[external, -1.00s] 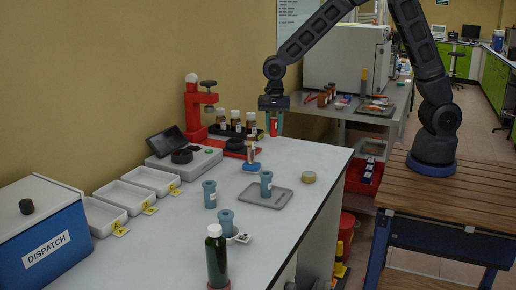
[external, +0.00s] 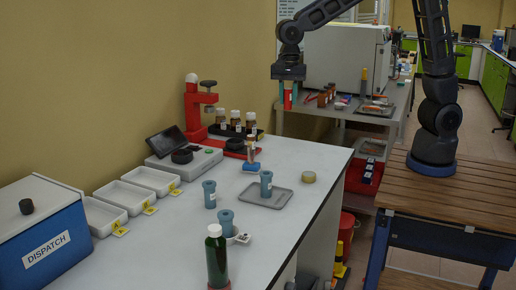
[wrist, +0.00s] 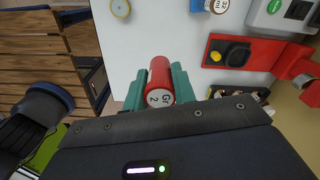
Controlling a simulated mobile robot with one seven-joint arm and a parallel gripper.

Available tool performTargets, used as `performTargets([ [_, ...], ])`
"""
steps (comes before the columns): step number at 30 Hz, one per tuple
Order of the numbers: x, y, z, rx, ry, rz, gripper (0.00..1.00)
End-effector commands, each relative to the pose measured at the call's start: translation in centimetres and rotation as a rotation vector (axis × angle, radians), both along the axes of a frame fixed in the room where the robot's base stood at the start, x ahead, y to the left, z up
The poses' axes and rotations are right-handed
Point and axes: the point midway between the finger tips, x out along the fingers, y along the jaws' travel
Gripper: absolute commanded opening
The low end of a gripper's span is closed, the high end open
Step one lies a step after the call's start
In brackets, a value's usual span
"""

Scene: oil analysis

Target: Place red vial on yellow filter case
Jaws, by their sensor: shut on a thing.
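My gripper (external: 288,90) is shut on the red vial (external: 288,99) and holds it in the air above the far end of the white bench. In the wrist view the red vial (wrist: 160,78) lies between the two teal fingers of my gripper (wrist: 158,84), its white labelled end facing the camera. The yellow filter case (external: 309,177), a small round yellow disc, lies on the white bench near its right edge. It also shows at the top of the wrist view (wrist: 120,8). My gripper is above and beyond it, apart from it.
A grey tray (external: 254,203) with a blue holder stands left of the case. A red stand (external: 194,112), brown vials (external: 236,118) in a dark rack and a small blue-based holder (external: 251,166) stand further left. The bench's right edge is close to the case.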

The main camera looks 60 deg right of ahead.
Motion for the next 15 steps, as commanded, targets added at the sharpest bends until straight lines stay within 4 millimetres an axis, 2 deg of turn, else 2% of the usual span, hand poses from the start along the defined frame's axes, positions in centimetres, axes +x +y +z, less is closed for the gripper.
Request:
performTargets([
  [1,-1.7,1.2,0.3,0.0,-0.001,-0.004,0.05],
  [6,-6.2,3.7,0.9,0.0,-0.001,-0.042,0.05],
  [9,-8.2,4.6,1.1,-0.001,0.0,-0.059,0.05],
  [15,-10.1,5.4,1.0,-0.002,0.0,-0.079,0.05],
])
